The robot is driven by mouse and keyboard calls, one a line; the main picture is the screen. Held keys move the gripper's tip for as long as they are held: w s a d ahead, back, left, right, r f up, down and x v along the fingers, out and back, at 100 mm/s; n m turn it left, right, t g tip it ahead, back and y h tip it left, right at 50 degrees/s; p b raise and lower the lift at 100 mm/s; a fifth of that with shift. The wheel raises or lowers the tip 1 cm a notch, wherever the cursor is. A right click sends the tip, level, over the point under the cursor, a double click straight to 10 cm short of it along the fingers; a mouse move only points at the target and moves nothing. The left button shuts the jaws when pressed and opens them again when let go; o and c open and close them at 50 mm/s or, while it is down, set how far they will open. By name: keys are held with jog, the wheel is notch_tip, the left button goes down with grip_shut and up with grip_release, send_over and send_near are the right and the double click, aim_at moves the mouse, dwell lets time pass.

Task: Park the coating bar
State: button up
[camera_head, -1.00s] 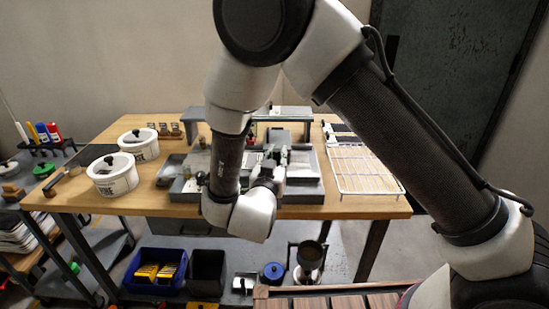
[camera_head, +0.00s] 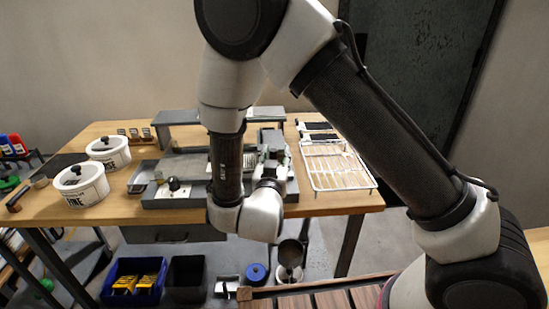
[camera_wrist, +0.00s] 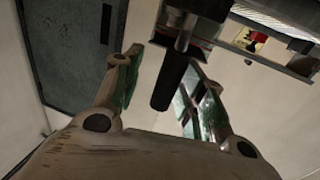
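My gripper (camera_wrist: 163,82) shows in the wrist view with its two green-padded fingers apart. A black cylindrical handle (camera_wrist: 170,86) on a metal rod extends between the fingers, with a visible gap to the left one. The rod comes from a dark grey block (camera_wrist: 200,6) at the top. I cannot tell whether this handle belongs to the coating bar. In the head view my wrist (camera_head: 245,214) hangs in front of the grey coating unit (camera_head: 165,202) on the bench, and hides part of it. I cannot pick out the coating bar there.
Two white tubs (camera_head: 81,187) stand at the bench's left. A white wire rack (camera_head: 338,184) lies at the right. A raised grey shelf (camera_head: 176,116) stands behind the unit. Below are a blue bin (camera_head: 136,297) and a black bin (camera_head: 186,290). Bare wood (camera_head: 110,214) shows at the front left.

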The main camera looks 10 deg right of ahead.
jog(key=v, duration=1.2)
jog(key=shift+a, duration=0.1)
